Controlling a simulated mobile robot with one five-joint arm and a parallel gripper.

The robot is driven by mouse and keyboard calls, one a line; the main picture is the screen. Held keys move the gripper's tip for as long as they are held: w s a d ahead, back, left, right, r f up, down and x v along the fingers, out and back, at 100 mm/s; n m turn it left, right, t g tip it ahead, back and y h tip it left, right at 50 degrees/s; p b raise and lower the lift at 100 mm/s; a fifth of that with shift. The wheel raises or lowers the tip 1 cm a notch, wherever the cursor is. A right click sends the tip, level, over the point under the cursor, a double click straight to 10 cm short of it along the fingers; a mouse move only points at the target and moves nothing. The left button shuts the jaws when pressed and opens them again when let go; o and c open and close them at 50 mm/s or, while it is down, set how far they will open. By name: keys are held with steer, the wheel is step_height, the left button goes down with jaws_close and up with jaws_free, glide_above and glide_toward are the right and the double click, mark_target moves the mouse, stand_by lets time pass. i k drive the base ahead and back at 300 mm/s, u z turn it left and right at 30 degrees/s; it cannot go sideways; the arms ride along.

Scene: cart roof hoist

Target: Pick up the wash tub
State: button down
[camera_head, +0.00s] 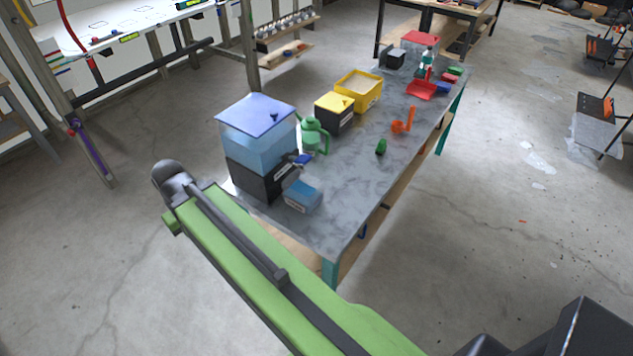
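I cannot tell for certain which container is the wash tub. An open yellow bin (372,101) stands on the far half of the marble-topped cart (350,180), behind a black box with a yellow top (333,118). My green arm link crosses the lower left of the picture and ends in a dark joint left of the cart. My gripper's fingers do not show.
A green watering can (314,137), an orange item (402,124), a dark green item (381,147), a red dustpan (421,89) and a bottle (427,66) stand on the cart. A workbench (115,28) is at upper left. The floor right of the cart is open.

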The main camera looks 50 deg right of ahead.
mark_target(303, 193)
steer(key=z, duration=1.55)
steer(key=k, duration=1.2)
steer(key=u, duration=0.55)
steer(key=i, duration=1.55)
steer(key=u, duration=0.1)
steer(key=k, duration=0.55)
steer(key=z, duration=0.5)
